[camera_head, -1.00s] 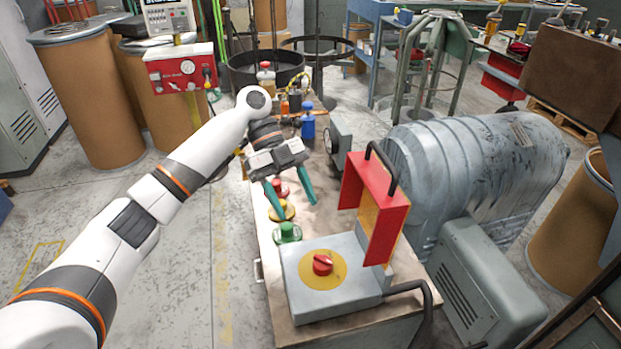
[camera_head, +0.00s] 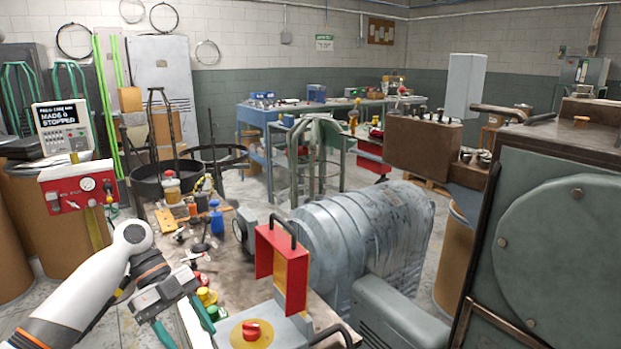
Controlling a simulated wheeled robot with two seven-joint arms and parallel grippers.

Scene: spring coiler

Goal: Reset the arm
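My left arm comes in from the lower left. The yellow button (camera_head: 207,296) and green button (camera_head: 216,312) show just right of the fingers. Whether the fingers touch anything cannot be told. My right arm and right gripper are not in view.
A red and yellow hinged cover (camera_head: 283,264) stands up behind the switch. A large grey motor (camera_head: 362,235) is right of the bench (camera_head: 325,312). Bottles and small tools crowd the bench's far end. A red control box (camera_head: 78,190) with a screen stands left.

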